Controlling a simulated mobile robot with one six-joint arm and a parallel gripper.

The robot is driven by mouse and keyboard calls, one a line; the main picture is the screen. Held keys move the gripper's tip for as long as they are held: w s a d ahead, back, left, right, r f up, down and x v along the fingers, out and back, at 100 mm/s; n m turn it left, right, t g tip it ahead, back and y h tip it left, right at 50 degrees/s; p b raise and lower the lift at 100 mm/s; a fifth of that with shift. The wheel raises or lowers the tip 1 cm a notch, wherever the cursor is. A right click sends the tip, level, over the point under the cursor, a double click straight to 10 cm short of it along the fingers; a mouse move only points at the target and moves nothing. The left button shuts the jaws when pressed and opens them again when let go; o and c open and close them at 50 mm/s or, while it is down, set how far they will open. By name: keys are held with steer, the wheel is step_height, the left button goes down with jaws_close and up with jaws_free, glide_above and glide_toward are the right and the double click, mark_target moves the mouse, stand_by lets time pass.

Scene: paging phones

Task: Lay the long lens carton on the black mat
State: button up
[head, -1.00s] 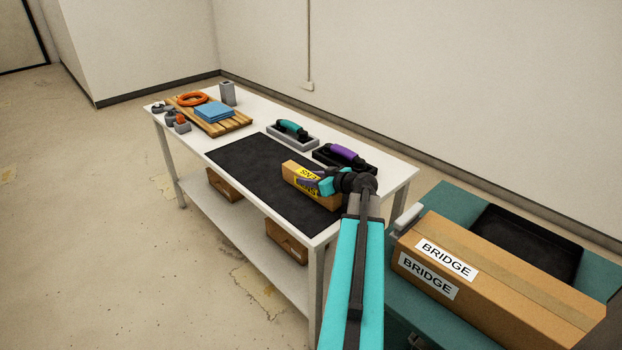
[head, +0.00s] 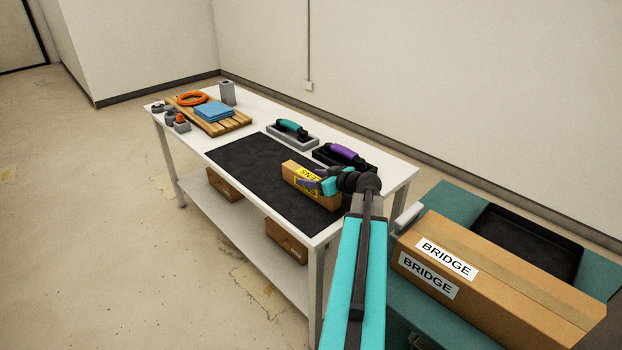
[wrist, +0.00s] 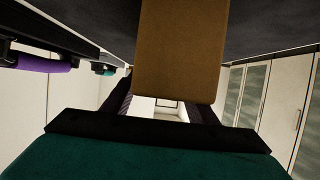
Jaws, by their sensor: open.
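The lens carton (head: 297,172), brown with a yellow label, appears to lie flat on the black mat (head: 250,165), near the mat's right end on the white table. My gripper (head: 318,184) is open at the carton's side, with its fingers around or right beside it; part of the carton is hidden behind them. In the wrist view the carton (wrist: 180,50) fills the upper middle between my finger bases, and the dark mat (wrist: 265,25) shows around it. Whether the fingers still touch the carton I cannot tell.
A wooden board (head: 235,124) with a blue stack and orange ring is at the far left. A large BRIDGE carton (head: 500,280) stands at right. The mat's left part is clear.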

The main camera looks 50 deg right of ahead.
steer(key=b+v, duration=0.1)
steer(key=v, duration=0.9)
steer(key=shift+s+a+r+b, duration=0.1)
steer(key=shift+s+r+b, duration=0.1)
steer(key=shift+s+b, duration=0.15)
stand_by(0.3)
